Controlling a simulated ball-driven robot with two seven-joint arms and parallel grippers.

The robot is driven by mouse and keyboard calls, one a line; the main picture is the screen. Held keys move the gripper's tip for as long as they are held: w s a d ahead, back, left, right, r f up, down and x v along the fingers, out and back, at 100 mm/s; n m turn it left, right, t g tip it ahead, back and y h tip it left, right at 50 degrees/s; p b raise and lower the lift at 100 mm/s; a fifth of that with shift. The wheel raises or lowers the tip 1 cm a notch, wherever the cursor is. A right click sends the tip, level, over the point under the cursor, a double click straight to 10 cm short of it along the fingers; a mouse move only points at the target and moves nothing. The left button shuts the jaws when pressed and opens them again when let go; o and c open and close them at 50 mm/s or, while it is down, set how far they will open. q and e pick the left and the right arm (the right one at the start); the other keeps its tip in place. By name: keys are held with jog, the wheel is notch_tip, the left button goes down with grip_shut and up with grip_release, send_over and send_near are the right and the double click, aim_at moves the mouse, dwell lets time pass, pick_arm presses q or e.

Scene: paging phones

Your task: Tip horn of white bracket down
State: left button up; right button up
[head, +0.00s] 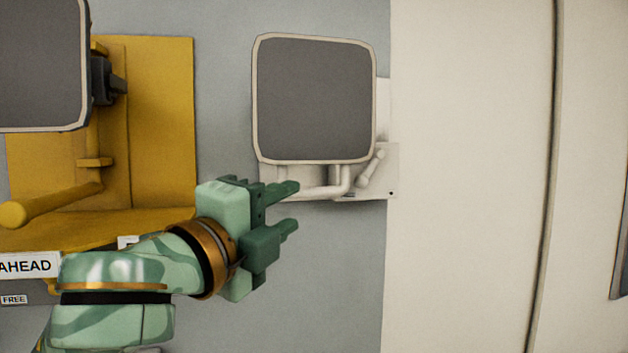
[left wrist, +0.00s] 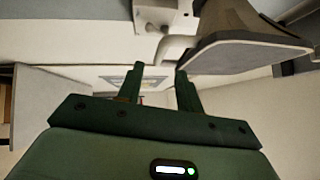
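The white bracket (head: 384,184) is on the grey wall, with a white tube bent beneath its horn and a short peg at the right. Its horn (head: 313,98) has a dark grey, rounded square face with a pale rim and covers much of the bracket. My left gripper (head: 290,206) is open and empty, just below the horn's lower left edge. In the left wrist view its two fingers (left wrist: 160,80) stand apart, with the horn (left wrist: 245,50) above and to the right and the bracket (left wrist: 158,14) above. I cannot tell whether a finger touches the tube. My right gripper is out of view.
A yellow bracket (head: 165,120) with a yellow rod and another dark-faced horn (head: 40,65) is at the left. An "AHEAD" label (head: 28,265) is below it. The pale wall panel (head: 470,180) to the right is bare.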

aim_at(311, 196)
pick_arm(q)
jog(key=p+x, duration=0.1)
jog(key=x, duration=0.7)
jog(key=shift+f, duration=0.1)
grip_shut()
